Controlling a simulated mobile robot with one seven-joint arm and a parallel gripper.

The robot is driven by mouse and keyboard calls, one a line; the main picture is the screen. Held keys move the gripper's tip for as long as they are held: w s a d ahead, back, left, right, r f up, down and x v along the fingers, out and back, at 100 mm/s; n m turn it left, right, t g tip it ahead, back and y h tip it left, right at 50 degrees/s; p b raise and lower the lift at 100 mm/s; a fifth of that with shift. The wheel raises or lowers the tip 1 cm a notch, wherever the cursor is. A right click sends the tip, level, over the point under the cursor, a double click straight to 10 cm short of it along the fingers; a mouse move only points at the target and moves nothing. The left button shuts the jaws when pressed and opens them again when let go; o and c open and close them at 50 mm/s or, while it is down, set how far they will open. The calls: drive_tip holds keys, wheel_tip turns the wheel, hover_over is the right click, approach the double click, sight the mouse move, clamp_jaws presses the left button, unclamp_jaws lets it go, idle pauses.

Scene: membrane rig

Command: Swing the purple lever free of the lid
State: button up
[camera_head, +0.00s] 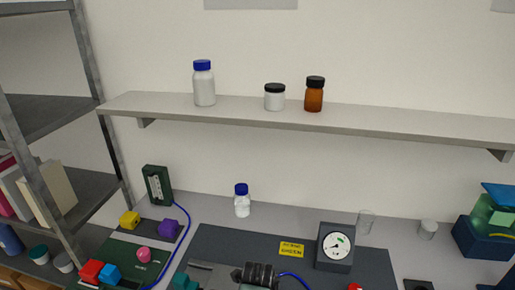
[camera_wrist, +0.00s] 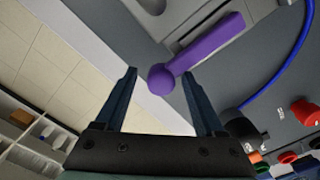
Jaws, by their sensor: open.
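The purple lever (camera_wrist: 208,42) shows in the wrist view, with a round knob at its lower left end. Its bar runs up and right across a grey surface, alongside a pale grey part (camera_wrist: 195,22) that may be the lid. My gripper (camera_wrist: 159,74) is open, its two dark fingers pointing toward the lever. The knob lies in the picture between the fingertips; I cannot tell whether it is between them in depth. No contact is clear. I cannot make out the lever or my gripper in the head view.
A blue tube (camera_wrist: 291,62) curves right of the lever, near red and black caps (camera_wrist: 303,111). In the head view, a dial gauge (camera_head: 335,246) stands on the bench beside a yellow label (camera_head: 291,249). A blue-capped bottle (camera_head: 242,203) stands behind. A shelf (camera_head: 400,121) crosses the wall above.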

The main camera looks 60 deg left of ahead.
wheel_tip(320, 180, up, 13)
drive_tip(key=b, duration=0.1)
drive_tip(key=shift+b, duration=0.3)
drive_tip(key=shift+f, duration=0.15)
